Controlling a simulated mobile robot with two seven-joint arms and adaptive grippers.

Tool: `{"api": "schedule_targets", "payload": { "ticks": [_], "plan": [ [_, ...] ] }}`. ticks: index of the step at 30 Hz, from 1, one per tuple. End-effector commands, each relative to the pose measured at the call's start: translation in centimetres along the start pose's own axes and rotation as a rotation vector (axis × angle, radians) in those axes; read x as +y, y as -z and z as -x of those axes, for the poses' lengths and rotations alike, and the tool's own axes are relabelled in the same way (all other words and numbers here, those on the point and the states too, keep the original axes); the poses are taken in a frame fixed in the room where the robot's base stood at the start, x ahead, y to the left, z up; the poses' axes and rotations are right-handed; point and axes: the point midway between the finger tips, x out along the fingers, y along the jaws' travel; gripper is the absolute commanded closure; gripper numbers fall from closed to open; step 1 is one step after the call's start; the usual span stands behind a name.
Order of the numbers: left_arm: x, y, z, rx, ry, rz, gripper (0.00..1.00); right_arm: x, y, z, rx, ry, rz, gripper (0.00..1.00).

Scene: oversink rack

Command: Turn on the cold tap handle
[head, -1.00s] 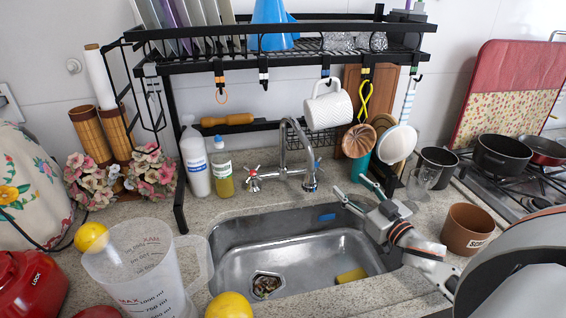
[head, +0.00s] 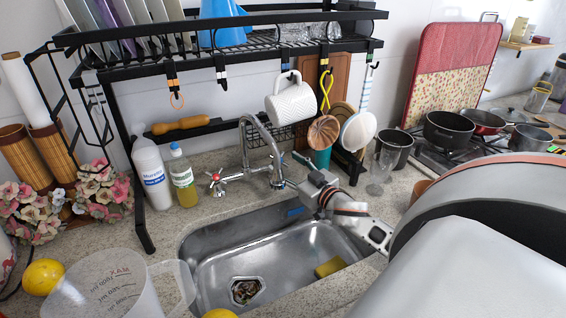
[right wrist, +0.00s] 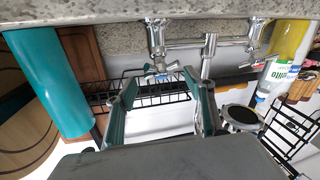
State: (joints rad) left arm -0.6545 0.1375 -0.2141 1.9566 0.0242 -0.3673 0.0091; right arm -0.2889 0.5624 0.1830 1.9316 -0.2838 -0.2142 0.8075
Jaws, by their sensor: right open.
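The chrome tap (head: 262,150) stands behind the sink. Its cold handle (head: 278,180), on the right, is partly covered by my right gripper (head: 296,171). In the right wrist view, which is upside down, the cold handle (right wrist: 160,68) shows a blue mark and lies just ahead of the fingertips, between their lines. My right gripper (right wrist: 160,85) is open and empty there; I cannot tell whether a finger touches the handle. The red-marked hot handle (head: 216,182) is on the tap's left. My left gripper is not in view.
The black rack (head: 230,60) spans above the tap, with a white mug (head: 291,100) and utensils hanging from it. A soap bottle (head: 183,178) stands left of the tap, a clear glass (head: 380,172) to the right. The steel sink (head: 215,258) holds a yellow sponge (head: 330,267).

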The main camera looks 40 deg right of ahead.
Motion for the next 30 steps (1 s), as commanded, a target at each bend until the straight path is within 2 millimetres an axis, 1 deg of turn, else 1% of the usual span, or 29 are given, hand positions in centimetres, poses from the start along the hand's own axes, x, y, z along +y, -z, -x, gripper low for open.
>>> {"api": "schedule_targets", "payload": {
  "ticks": [1,6,15,16,17,18,20,21,22,30],
  "plan": [
    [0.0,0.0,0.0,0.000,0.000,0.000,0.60,0.0,0.1,-0.6,0.001,0.000,0.000,0.47],
    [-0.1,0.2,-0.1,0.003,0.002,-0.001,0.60,0.0,0.0,-1.7,-0.001,-0.001,-0.001,0.47],
    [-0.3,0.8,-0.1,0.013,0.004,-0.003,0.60,0.0,-0.1,-1.9,-0.001,0.000,-0.001,0.47],
    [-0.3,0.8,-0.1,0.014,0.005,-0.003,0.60,0.0,-0.1,-1.9,-0.001,0.000,-0.001,0.52],
    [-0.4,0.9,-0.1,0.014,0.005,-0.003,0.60,0.0,-0.1,-1.9,-0.001,0.000,-0.001,0.60],
    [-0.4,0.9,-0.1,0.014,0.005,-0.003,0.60,0.0,-0.1,-1.9,-0.001,0.000,-0.001,0.70],
    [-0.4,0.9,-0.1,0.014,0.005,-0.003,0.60,0.0,-0.1,-1.9,-0.001,0.000,-0.001,0.86],
    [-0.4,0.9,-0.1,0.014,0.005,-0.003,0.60,0.0,-0.1,-1.9,-0.002,0.000,-0.001,0.96],
    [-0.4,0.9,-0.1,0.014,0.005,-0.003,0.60,0.0,-0.1,-1.9,-0.002,-0.001,-0.001,1.00],
    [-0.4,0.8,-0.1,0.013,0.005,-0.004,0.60,0.1,-0.2,-1.9,-0.004,-0.002,0.002,1.00]
  ]
}}
